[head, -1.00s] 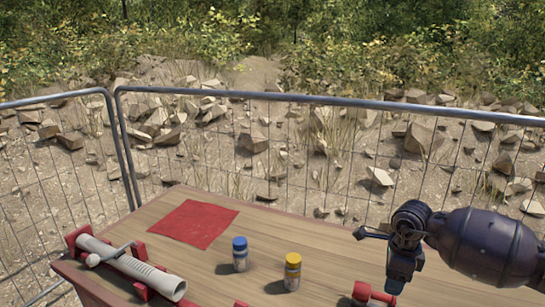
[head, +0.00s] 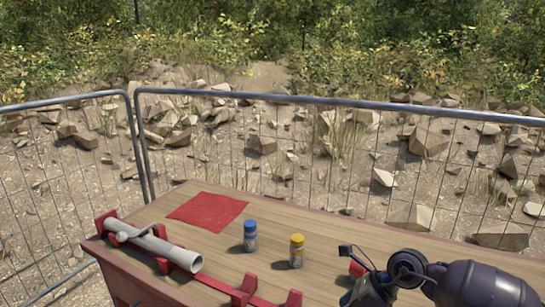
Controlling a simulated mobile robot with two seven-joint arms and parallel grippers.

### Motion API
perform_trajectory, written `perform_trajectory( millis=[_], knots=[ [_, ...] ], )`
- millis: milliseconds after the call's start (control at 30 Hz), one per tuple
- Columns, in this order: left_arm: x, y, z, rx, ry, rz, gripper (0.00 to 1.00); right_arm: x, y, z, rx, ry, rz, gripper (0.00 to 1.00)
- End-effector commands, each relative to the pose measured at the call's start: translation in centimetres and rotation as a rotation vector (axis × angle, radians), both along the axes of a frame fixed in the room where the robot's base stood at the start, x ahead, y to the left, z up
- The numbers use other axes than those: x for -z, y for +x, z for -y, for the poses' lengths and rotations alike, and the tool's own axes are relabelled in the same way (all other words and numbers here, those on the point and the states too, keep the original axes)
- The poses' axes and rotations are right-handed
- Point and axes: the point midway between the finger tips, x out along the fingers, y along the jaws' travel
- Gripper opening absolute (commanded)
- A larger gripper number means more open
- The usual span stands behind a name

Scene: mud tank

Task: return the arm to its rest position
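My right arm comes in from the right, and its dark gripper (head: 362,284) is low over the front right of the wooden table (head: 215,255). Its fingertips are partly hidden by its own housing and the lower frame edge, so I cannot tell whether it is open or shut. It partly covers a red piece (head: 357,268) on the table. My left arm and gripper are not in view.
A blue-capped bottle (head: 250,240) and a yellow-capped bottle (head: 296,254) stand upright left of the arm. A red cloth (head: 207,211) lies behind them. A grey pipe (head: 160,245) rests in red holders at left. A red frame (head: 245,290) is at front. Mesh fencing (head: 300,150) stands behind.

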Motion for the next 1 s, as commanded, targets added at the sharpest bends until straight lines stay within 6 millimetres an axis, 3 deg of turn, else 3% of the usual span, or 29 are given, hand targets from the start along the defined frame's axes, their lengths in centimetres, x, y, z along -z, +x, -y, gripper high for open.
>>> perform_trajectory(
  millis=[100,200,400,567,700,867,1000],
  knots=[
    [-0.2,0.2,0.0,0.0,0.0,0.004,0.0,-1.3,-2.0,-4.5,0.095,0.282,-0.042,0.53],
    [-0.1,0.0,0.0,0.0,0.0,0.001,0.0,-3.2,-2.9,-7.0,0.207,0.513,-0.087,0.53],
    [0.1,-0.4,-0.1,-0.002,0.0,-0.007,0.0,-7.3,-3.5,-8.6,0.493,0.941,-0.208,0.53],
    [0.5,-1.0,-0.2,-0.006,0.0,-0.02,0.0,-9.5,-3.1,-6.7,0.778,1.24,-0.328,0.53],
    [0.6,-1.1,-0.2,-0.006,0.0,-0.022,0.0,-9.8,-2.9,-3.5,1.063,1.465,-0.444,0.53],
    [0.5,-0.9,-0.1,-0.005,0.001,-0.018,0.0,-8.1,-3.6,1.1,1.423,1.669,-0.589,0.53],
    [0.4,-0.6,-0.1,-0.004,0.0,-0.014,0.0,-5.2,-5.6,5.1,1.767,1.792,-0.723,0.53]
  ],
)
